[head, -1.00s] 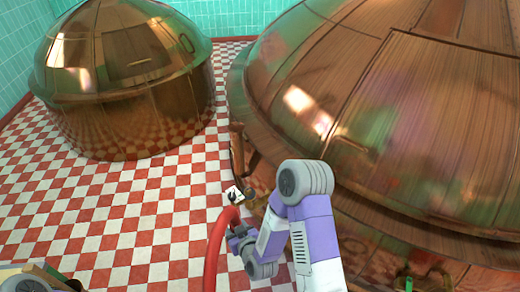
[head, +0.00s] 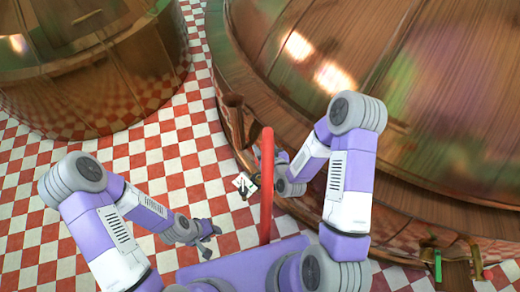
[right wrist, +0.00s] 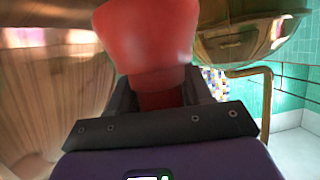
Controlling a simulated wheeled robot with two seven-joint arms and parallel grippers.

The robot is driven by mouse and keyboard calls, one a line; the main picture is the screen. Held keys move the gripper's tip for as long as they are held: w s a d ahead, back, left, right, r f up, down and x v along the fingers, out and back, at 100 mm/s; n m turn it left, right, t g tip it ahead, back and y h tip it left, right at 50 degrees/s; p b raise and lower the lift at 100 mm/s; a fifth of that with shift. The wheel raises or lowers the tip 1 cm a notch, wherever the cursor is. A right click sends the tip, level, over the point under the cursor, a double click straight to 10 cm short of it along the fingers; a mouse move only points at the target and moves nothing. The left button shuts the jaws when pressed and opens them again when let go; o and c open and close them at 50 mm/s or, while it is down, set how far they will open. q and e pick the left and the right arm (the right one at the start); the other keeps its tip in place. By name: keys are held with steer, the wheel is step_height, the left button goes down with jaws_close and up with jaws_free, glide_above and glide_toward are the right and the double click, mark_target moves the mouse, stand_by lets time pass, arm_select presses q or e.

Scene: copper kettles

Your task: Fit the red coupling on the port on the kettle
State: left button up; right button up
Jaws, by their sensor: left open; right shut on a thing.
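The big copper kettle (head: 340,55) fills the upper right of the head view. At its lower left edge is a white plate with a dark mark (head: 243,185) and a small fitting beside it, which may be the port; the red hose partly hides that spot. My right gripper (right wrist: 160,90) is shut on the red coupling (right wrist: 148,40), which fills the top middle of the right wrist view. In the head view the red hose (head: 267,190) stands upright in front of my right gripper and hides its fingertips. My left gripper (head: 210,238) is open and empty, to the lower left of the hose.
A second copper kettle (head: 85,80) stands at the upper left. A green-handled valve (head: 438,265) sits under the big kettle's rim at the lower right. The red and white checkered floor (head: 130,165) is clear between the kettles. A copper pipe (right wrist: 262,95) shows in the right wrist view.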

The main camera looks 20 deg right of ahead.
step_height(320, 180, down, 9)
steer(key=w+a+n+y+b, duration=0.1)
steer(key=a+n+y+b, duration=0.2)
steer(key=n+y+b, duration=0.1)
steer(key=b, duration=0.7)
glide_above(257, 176)
steer(key=shift+g, duration=0.4)
step_height(257, 176, down, 9)
steer(key=shift+w+f, duration=0.15)
steer(key=shift+f, duration=0.05)
steer(key=shift+f+b, duration=0.2)
steer(key=shift+b, duration=0.15)
steer(key=shift+f+b, duration=0.2)
steer(key=shift+b, duration=0.15)
steer(key=shift+f+b, duration=0.35)
steer(key=shift+b, duration=0.05)
steer(key=o, duration=1.1)
steer(key=shift+c, duration=0.2)
